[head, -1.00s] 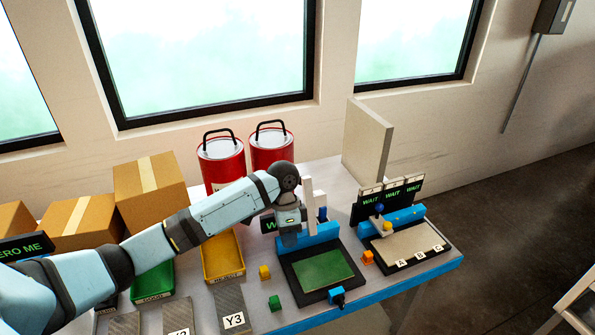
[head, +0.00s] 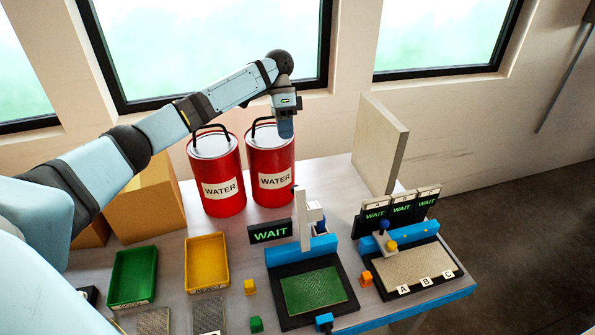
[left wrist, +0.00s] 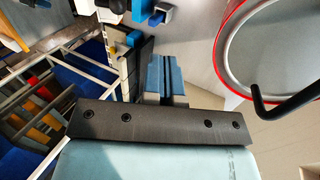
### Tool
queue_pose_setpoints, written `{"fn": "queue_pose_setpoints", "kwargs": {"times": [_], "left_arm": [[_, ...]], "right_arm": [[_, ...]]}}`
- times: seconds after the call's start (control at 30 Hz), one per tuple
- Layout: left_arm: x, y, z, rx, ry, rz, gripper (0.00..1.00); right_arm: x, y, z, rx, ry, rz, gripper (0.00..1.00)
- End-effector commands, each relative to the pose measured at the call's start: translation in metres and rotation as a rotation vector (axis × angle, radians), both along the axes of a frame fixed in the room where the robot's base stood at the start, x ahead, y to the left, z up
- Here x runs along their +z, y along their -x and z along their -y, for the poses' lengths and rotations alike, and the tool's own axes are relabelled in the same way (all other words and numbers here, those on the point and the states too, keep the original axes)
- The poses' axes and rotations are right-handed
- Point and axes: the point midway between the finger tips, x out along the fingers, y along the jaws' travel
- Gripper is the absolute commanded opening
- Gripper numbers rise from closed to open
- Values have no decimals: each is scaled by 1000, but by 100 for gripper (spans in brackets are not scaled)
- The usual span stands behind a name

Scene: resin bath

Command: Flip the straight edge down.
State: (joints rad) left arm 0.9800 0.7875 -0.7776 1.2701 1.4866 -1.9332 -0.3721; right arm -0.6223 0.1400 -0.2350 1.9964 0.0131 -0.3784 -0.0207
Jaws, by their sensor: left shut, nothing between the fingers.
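The straight edge (head: 304,222) appears to be the pale upright bar at the blue block (head: 318,246) behind the green plate (head: 315,290) in the head view. It stands up rather than lying over the plate. My left gripper (head: 286,132) is raised in front of the right red water bucket, above and behind the bar and apart from it. Its fingers also show in the left wrist view (left wrist: 164,68), closed together with nothing between them. My right gripper is not in view.
Two red water buckets, left (head: 217,180) and right (head: 270,182), stand behind the fixture. A WAIT display (head: 270,232) is beside the bar. A second fixture (head: 415,268) with A, B, C labels and a tall pale panel (head: 379,145) are to the right.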

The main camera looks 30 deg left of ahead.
Motion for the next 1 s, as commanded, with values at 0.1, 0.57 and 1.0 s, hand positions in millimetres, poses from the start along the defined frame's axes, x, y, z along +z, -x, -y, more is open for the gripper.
{"fn": "queue_pose_setpoints", "kwargs": {"times": [0.1,0.57,1.0], "left_arm": [[0,0,0,0,0,0,0],[-44,15,16,-2,-1,-4,0],[-86,48,52,-4,0,0,0]], "right_arm": [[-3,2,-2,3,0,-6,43],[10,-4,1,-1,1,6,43],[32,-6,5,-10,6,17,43]]}}
